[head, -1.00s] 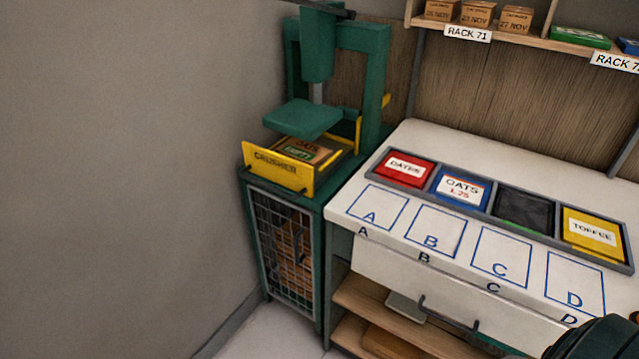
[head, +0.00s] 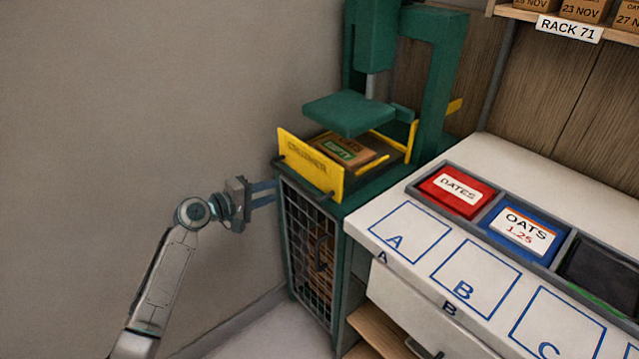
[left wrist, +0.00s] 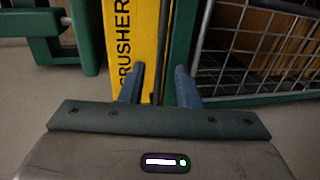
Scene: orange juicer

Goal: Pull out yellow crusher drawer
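The yellow crusher drawer (head: 310,166) sits under the green press plate, its front lettered "CRUSHER" and a dark bar handle along its lower front. An oats carton with a green "EMPTY" label (head: 340,152) lies in it. My left gripper (head: 274,192) is open and empty, just in front of the drawer's lower left. In the left wrist view, the yellow front (left wrist: 128,45) and dark handle bar (left wrist: 163,50) appear between its two parted blue fingers (left wrist: 160,82). Whether the fingertips reach around the handle is unclear. My right gripper is out of view.
The green press frame (head: 440,90) stands behind the drawer. A mesh-door cabinet (head: 308,250) is below it. The white counter (head: 365,225) with a tray of ingredient bins is to the right. A grey wall (head: 120,120) is at the left.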

